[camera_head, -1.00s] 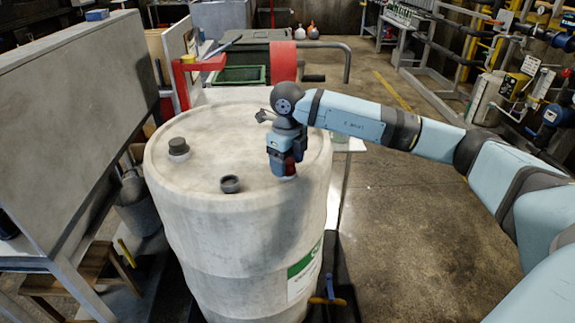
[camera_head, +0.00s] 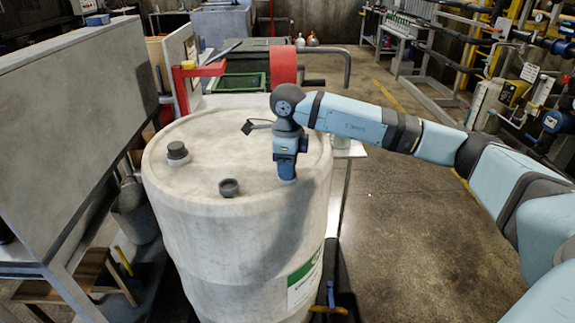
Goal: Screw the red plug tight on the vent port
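The white drum (camera_head: 225,240) stands upright in the middle of the view. My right gripper (camera_head: 287,177) points straight down at the right side of the drum's top, with its fingertips at the lid. The wrist and fingers hide the vent port below them. The red plug does not show now; a finger seems to cover it, so I cannot see whether the fingers are closed on it. My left gripper is not in view.
A dark cap (camera_head: 177,151) and a small dark open ring (camera_head: 229,187) are on the drum's lid. A grey panel (camera_head: 75,100) stands close on the left. A red cylinder (camera_head: 284,66) is behind the drum. The floor at right is free.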

